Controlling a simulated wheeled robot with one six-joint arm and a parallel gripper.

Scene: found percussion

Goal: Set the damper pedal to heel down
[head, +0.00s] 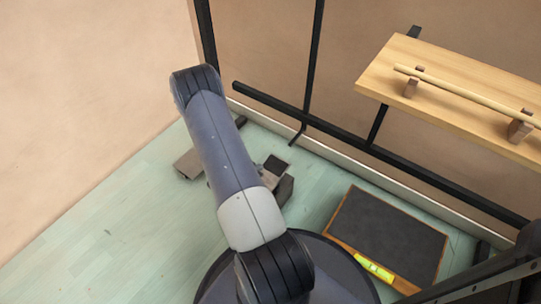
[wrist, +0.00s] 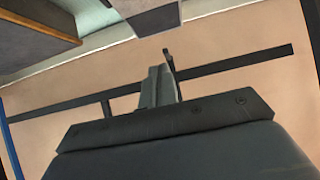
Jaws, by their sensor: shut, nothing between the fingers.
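What looks like the damper pedal shows on the floor in the head view as a dark-topped, grey-brown piece (head: 275,165) just right of my arm. A grey-brown flat piece (head: 186,164) shows left of my arm; whether the two are joined is hidden behind the arm. In the wrist view a dark panel (wrist: 152,18) at the top edge, cut off, looks like part of the pedal. Its tilt is unclear. My gripper (wrist: 167,52) is shut and empty, apart from that panel in the picture. In the head view my arm hides the gripper.
A dark board with a wooden edge (head: 385,235) lies on the floor at right, a yellow-green level (head: 374,268) on its edge. A wooden shelf (head: 450,85) with a rod stands above it. Black frame bars (head: 300,112) run along the wall. The floor at left is clear.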

